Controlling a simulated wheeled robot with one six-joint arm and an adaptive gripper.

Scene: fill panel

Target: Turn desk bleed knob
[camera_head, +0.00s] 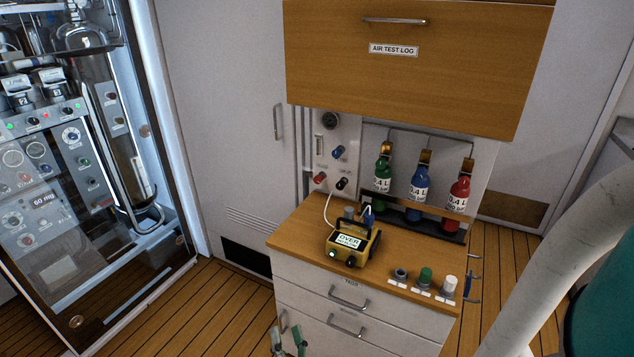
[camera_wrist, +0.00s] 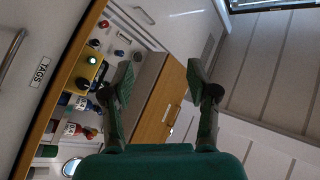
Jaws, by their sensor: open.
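A small grey panel (camera_head: 348,130) stands upright behind the wooden desk top. My gripper (camera_head: 289,343) shows at the bottom edge, in front of the drawers and well short of the panel. In the wrist view my gripper (camera_wrist: 160,74) is open, with its green-padded fingers spread and nothing between them; the desk lies to the left, turned sideways.
On the desk top (camera_head: 300,237) stand a yellow device (camera_head: 353,245) with a cable and a row of small caps (camera_head: 425,277). Green (camera_head: 382,172), blue (camera_head: 418,185) and red (camera_head: 459,192) bottles stand behind. A wooden cabinet (camera_head: 420,80) overhangs. A glass-fronted cabinet (camera_head: 125,170) stands left.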

